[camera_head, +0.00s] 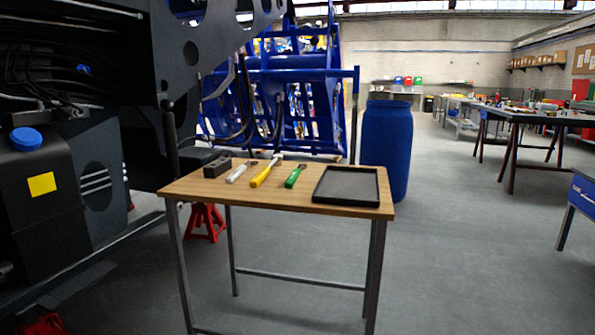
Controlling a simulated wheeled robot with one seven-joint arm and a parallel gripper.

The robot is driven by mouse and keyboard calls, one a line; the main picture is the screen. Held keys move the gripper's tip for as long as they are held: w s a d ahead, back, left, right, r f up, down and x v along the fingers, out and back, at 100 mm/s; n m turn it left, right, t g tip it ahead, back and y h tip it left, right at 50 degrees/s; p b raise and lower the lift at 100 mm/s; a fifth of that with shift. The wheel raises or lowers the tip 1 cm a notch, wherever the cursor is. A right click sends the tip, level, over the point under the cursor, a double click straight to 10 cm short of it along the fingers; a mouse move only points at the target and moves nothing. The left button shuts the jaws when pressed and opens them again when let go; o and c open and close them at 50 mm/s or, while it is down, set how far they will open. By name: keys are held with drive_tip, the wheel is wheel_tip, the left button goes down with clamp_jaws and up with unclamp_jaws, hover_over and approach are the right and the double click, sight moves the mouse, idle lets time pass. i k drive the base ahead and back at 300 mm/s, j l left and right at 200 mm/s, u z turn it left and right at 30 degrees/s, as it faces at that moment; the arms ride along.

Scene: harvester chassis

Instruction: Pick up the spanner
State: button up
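A small wooden-topped table (225,192) stands in the middle of the view. On it lies a slim silver-grey tool (240,172) that looks like the spanner, set at a slant; it is small in the picture, so its ends are hard to make out. A yellow-handled hammer (265,173) with a pale head lies just right of it. A green-handled tool (294,177) lies further right. A dark block (217,167) sits to the left of the silver tool. My gripper is not in view.
An empty black tray (346,186) lies on the table's right side. A blue barrel (387,145) stands behind the table. Large dark machinery (90,180) fills the left, with a red jack stand (206,222) beneath. The floor (470,260) is open in front and right.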

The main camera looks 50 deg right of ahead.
sight(229, 180)
drive_tip(key=z, duration=1.25)
drive_tip(key=u, duration=0.45)
drive_tip(key=j+u, duration=0.1)
drive_tip(key=u, duration=0.75)
drive_tip(key=i+u, duration=0.1)
drive_tip(key=u, duration=0.8)
drive_tip(key=i+j+u, duration=0.2)
drive_tip(key=i, duration=0.85)
drive_tip(key=k+l+z, duration=0.1)
drive_tip(key=z, duration=2.9)
